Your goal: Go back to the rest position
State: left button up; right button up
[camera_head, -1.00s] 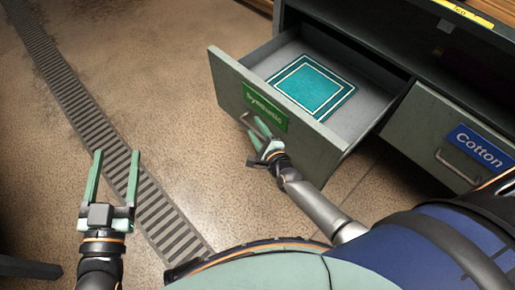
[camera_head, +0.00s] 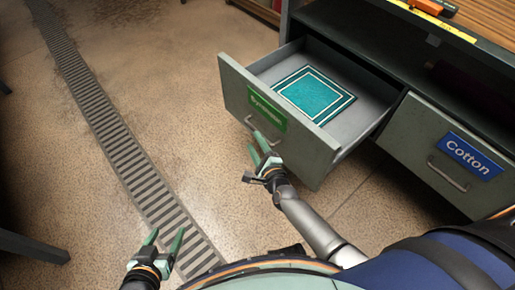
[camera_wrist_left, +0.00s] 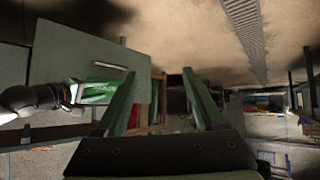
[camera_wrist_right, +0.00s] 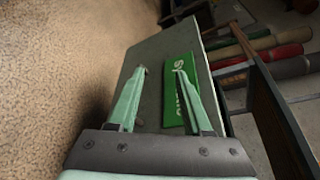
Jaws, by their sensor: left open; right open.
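My left gripper (camera_head: 163,244) is low at the left of the head view, above the floor near the drain grate. Its two green fingers are apart with nothing between them, as the left wrist view (camera_wrist_left: 160,95) also shows. My right gripper (camera_head: 261,152) is open just in front of the pulled-out drawer with the green label (camera_head: 267,108). Its fingers point at the drawer front, which also shows in the right wrist view (camera_wrist_right: 150,75). The drawer handle is partly hidden by the fingers; I cannot tell if they touch it. A teal rug with white border lines (camera_head: 315,93) lies flat in this drawer.
A closed drawer labelled Cotton (camera_head: 445,150) is to the right, under the cabinet (camera_head: 370,30). An orange tool (camera_head: 432,6) sits on top. A drain grate (camera_head: 110,130) crosses the floor. The floor left of the open drawer is clear.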

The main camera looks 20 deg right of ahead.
pick_arm(q)
jog(key=shift+s+f+g, duration=0.4)
jog(key=shift+s+f, duration=0.15)
jog(key=shift+s, duration=0.25)
